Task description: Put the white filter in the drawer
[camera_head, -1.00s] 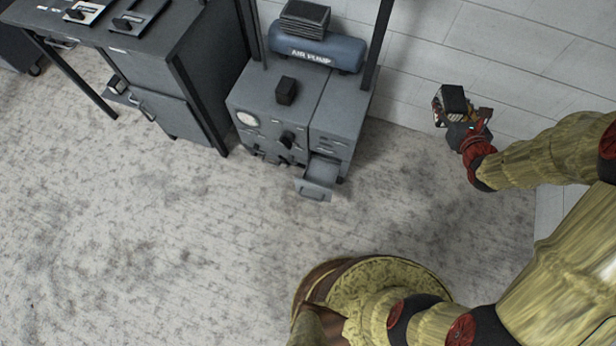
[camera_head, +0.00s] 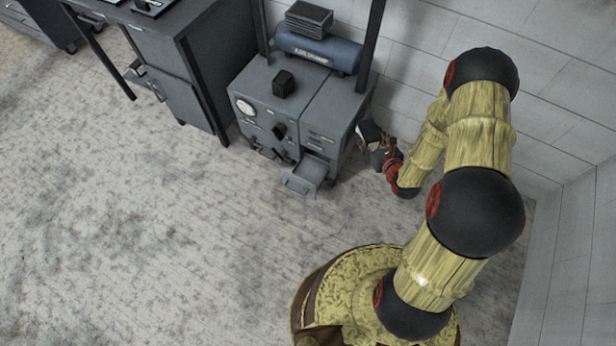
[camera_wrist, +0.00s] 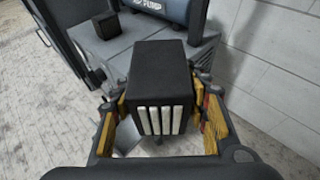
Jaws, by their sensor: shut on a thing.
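The filter (camera_wrist: 160,80) is a black block with several white ribs on its near face. My gripper (camera_wrist: 160,118) is shut on it, with a finger on each side, in the wrist view. In the head view the filter (camera_head: 368,132) and my gripper (camera_head: 380,150) are just right of the grey cabinet, beside its right side. The drawer (camera_head: 305,176) stands pulled out low on the cabinet's front, to the lower left of my gripper. Its inside looks empty. In the wrist view the filter hides most of what lies beyond it.
The grey cabinet (camera_head: 265,95) has a gauge, a knob and a small black block (camera_head: 283,84) on top. A blue air pump (camera_head: 318,52) with dark slabs on it stands behind. A workbench (camera_head: 190,70) is at left. The floor before the drawer is clear.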

